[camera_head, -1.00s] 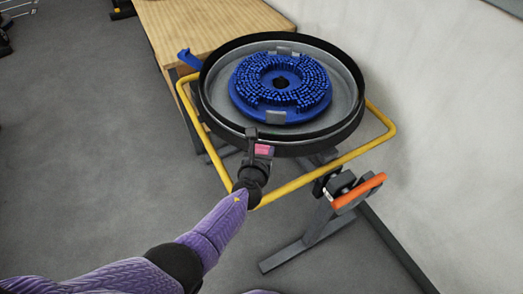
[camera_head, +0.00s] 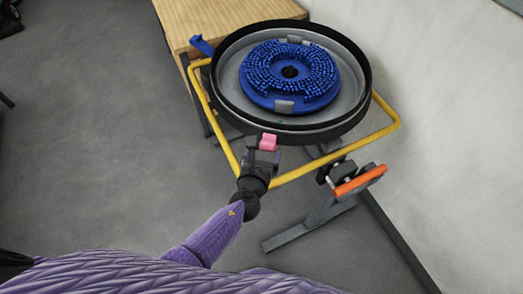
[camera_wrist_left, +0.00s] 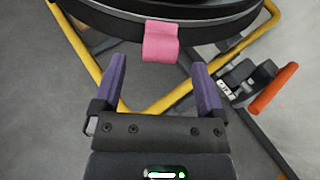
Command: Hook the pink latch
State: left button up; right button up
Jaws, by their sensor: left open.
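The pink latch (camera_head: 268,142) sits on the front outside of the round black tank (camera_head: 300,133). In the left wrist view the pink latch (camera_wrist_left: 160,42) hangs at the tank's lower rim, in line with the gap between my fingers. My left gripper (camera_head: 262,152) is right at the latch in the head view and partly overlaps it. In the left wrist view my left gripper (camera_wrist_left: 160,78) has its two purple fingers spread, with nothing between them. The latch lies just beyond the fingertips. I cannot tell whether the latch is hooked. My right gripper is not in view.
A blue brush disc (camera_head: 290,77) lies inside the tank. A yellow tube frame (camera_head: 330,165) surrounds the tank. An orange-handled lever (camera_head: 359,180) is at lower right, a blue latch (camera_head: 201,45) at upper left. A wooden table (camera_head: 220,18) stands behind; open floor is to the left.

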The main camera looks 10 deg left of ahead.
pick_arm(q)
jog(key=shift+v, duration=1.25)
jog(key=shift+t, duration=0.4)
jog(key=s+f+b, duration=0.2)
jog(key=b, duration=0.2)
jog(key=s+f+b, duration=0.3)
jog(key=b, duration=0.1)
jog(key=shift+s+f+b, duration=0.15)
jog(key=shift+f+b, duration=0.15)
jog(key=c, duration=0.7)
jog(key=s+b, duration=0.2)
jog(key=b, duration=0.1)
jog(key=shift+s+f, duration=0.3)
jog(key=shift+s, duration=0.1)
jog(key=shift+c, duration=1.3)
jog(key=shift+s+a+r+t+b, duration=0.2)
jog(key=shift+s+r+b, duration=0.1)
jog(key=shift+s+b, duration=0.3)
jog(key=shift+s+a+r+t+b, duration=0.1)
jog(key=shift+s+r+t+b, duration=0.15)
jog(key=shift+s+b, duration=0.3)
grip_shut()
jog(key=w+r+p, duration=0.1)
jog(key=w, duration=1.2)
jog(key=shift+d+p, duration=0.3)
jog(key=shift+d, duration=0.2)
jog(key=shift+w+r+p, duration=0.1)
jog(key=shift+w+p, duration=0.05)
jog(key=shift+p, duration=0.15)
